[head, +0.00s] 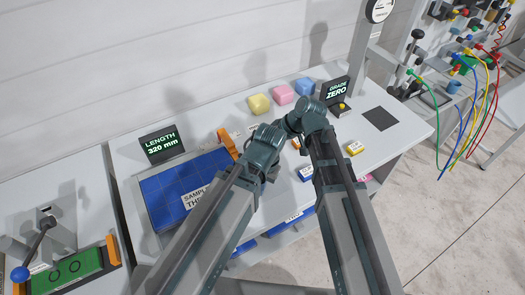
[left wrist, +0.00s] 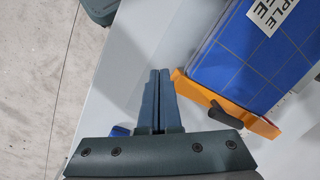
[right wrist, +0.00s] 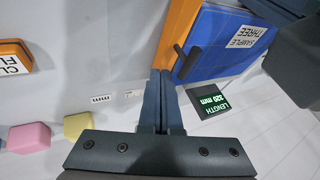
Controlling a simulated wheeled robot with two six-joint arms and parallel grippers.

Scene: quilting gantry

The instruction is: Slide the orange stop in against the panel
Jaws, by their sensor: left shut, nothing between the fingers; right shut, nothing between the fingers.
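The blue gridded panel (head: 165,190), labelled SAMPLE THREE, lies on the bench at left centre. The orange stop (head: 228,143) stands along its right edge, partly hidden by my left arm in the head view. In the left wrist view the stop (left wrist: 230,105) with its dark lever runs along the panel's edge; I cannot tell whether they touch. My left gripper (left wrist: 158,73) is shut and empty, beside the stop's end. My right gripper (right wrist: 160,73) is shut and empty, its tips close to the stop (right wrist: 178,35) in the right wrist view. Both grippers' fingers are hidden in the head view.
A display (head: 162,143) reads LENGTH 320 mm; another (head: 335,92) reads GRADE ZERO. Yellow, pink and blue blocks (head: 282,95) stand at the back. A green fixture (head: 70,270) stands at lower left.

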